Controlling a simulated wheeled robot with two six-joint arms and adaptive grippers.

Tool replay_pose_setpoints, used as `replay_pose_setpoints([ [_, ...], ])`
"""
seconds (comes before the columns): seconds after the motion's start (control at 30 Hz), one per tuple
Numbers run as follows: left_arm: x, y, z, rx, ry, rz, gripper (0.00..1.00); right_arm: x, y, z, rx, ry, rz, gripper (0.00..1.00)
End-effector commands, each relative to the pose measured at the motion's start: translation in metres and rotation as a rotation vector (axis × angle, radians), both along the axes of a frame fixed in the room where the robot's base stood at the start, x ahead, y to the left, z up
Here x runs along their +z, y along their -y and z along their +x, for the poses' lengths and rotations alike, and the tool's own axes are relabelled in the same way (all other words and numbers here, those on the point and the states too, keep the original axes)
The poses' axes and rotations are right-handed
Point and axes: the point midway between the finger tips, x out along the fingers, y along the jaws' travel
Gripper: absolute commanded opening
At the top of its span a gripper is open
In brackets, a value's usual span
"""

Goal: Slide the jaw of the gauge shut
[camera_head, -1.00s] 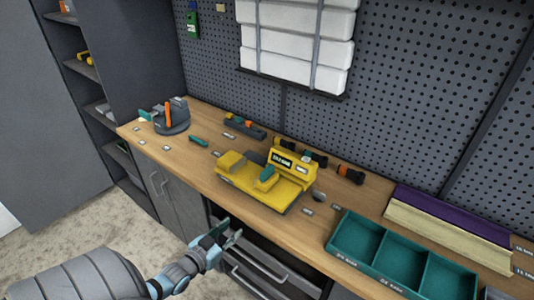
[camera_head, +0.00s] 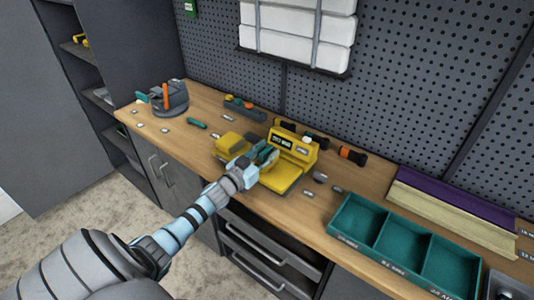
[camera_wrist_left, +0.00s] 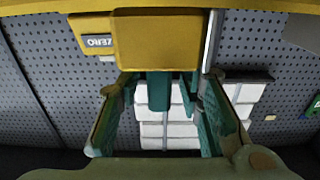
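The yellow gauge (camera_head: 282,177) stands on the workbench, with a labelled upright block (camera_head: 292,146) at its back and a yellow block (camera_head: 230,142) at its left end. My left gripper (camera_head: 264,155) is over the middle of the gauge and hides part of it, including the teal tab there. In the left wrist view, my left gripper (camera_wrist_left: 165,85) is open, with a finger on each side of the teal tab (camera_wrist_left: 158,92); gaps show on both sides. The yellow body (camera_wrist_left: 155,42) fills the top of that view. My right gripper is not in view.
A teal divided tray (camera_head: 365,217) stands to the right, with purple and cream strips (camera_head: 455,208) behind it. A grey round holder (camera_head: 170,98) with tools stands at the far left. Dark-and-orange items (camera_head: 352,156) lie behind the gauge. The pegboard wall bounds the back.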

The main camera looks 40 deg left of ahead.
Motion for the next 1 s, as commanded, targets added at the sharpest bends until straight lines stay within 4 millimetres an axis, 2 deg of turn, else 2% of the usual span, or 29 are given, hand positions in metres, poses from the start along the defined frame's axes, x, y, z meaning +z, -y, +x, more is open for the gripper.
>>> replay_pose_setpoints([
  [0.33,0.0,0.001,0.004,-0.002,-0.003,0.0,0.32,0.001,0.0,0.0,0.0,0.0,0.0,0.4],
  [0.53,0.0,0.001,0.004,-0.002,-0.003,0.0,0.0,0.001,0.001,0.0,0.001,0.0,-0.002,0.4],
  [0.87,0.0,-0.002,0.004,-0.002,-0.003,0.001,0.0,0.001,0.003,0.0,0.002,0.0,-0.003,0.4],
  [1.0,-0.001,-0.023,0.004,0.0,-0.002,0.003,0.0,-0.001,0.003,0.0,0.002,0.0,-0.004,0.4],
])
